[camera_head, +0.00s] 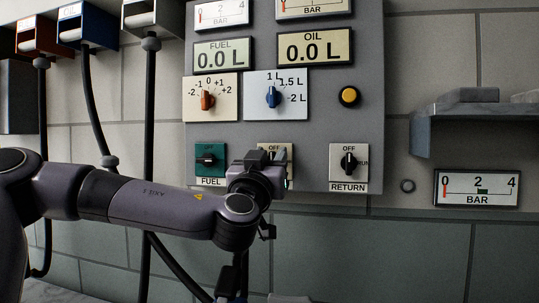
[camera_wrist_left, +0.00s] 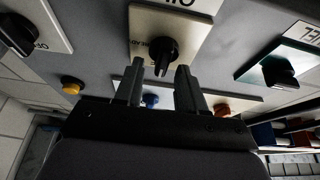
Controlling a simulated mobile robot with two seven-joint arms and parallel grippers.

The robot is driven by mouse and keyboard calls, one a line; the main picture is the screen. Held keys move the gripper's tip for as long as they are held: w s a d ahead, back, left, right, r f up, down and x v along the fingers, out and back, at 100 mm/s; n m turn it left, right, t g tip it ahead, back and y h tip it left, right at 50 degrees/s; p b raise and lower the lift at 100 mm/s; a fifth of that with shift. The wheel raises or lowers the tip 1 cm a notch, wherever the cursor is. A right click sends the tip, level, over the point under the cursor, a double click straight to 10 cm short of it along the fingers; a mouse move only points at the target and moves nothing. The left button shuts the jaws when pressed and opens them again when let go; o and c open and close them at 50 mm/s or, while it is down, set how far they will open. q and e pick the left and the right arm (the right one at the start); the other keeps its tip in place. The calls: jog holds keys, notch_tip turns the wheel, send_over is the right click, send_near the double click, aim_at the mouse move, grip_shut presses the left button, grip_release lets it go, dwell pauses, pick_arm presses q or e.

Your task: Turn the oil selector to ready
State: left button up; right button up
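The oil selector is a black knob on a cream plate (camera_head: 289,152), low in the middle of the grey panel. In the head view my left gripper (camera_head: 274,172) covers most of it; the word OFF shows above. The left wrist view sees it upside down: the oil selector knob (camera_wrist_left: 163,52) sits just beyond and between the fingertips, its bar pointing roughly toward the picture's bottom. Small lettering, apparently READY, lies left of it there. My left gripper (camera_wrist_left: 160,72) is open, a finger on each side; no contact is clear. My right gripper is out of view.
The green fuel selector (camera_head: 210,160) is left of the oil plate, the return selector (camera_head: 348,165) right. Above are an orange knob (camera_head: 208,100), a blue knob (camera_head: 273,97) and a yellow button (camera_head: 349,96). Hoses hang at left; a shelf (camera_head: 470,115) juts out at right.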

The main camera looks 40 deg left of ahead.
pick_arm(q)
grip_shut()
